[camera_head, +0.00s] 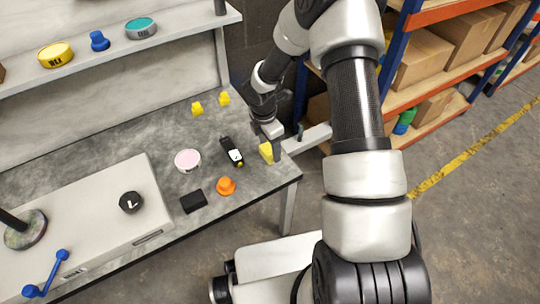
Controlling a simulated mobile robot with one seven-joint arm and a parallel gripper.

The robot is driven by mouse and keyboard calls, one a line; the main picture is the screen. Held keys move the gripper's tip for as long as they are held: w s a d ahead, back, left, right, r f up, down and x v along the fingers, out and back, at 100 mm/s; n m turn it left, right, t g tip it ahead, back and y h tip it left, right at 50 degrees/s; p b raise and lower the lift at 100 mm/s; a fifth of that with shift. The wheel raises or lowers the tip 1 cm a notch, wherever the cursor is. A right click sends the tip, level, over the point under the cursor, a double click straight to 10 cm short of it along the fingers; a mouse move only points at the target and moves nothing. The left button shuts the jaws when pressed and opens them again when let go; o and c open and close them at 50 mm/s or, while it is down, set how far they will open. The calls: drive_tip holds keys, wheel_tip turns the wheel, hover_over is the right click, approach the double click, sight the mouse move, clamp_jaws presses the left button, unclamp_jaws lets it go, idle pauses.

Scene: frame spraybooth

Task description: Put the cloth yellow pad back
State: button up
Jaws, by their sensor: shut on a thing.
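A yellow block-like pad (266,152) is near the right end of the grey workbench (165,145). My gripper (272,134) reaches down from above right, with its tip at the pad's upper edge, and is shut on it. The fingers are small and partly hidden. I cannot tell whether the pad touches the bench top. Two smaller yellow pieces, one on the left (197,108) and one on the right (224,98), stand towards the back of the bench.
Near the pad lie a black device (232,151), a pink-white round tin (188,160), an orange knob (226,187) and a black block (193,201). A shelf (110,50) holds a yellow tin (55,55), a blue item (99,41) and a teal tin (140,28). Racking with boxes (425,60) stands right.

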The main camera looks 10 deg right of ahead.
sight(269, 150)
drive_tip(key=shift+f+b, duration=0.45)
drive_tip(key=shift+f, duration=1.3)
drive_tip(key=shift+f, duration=0.1)
drive_tip(key=o, duration=1)
drive_tip(key=shift+c, duration=0.2)
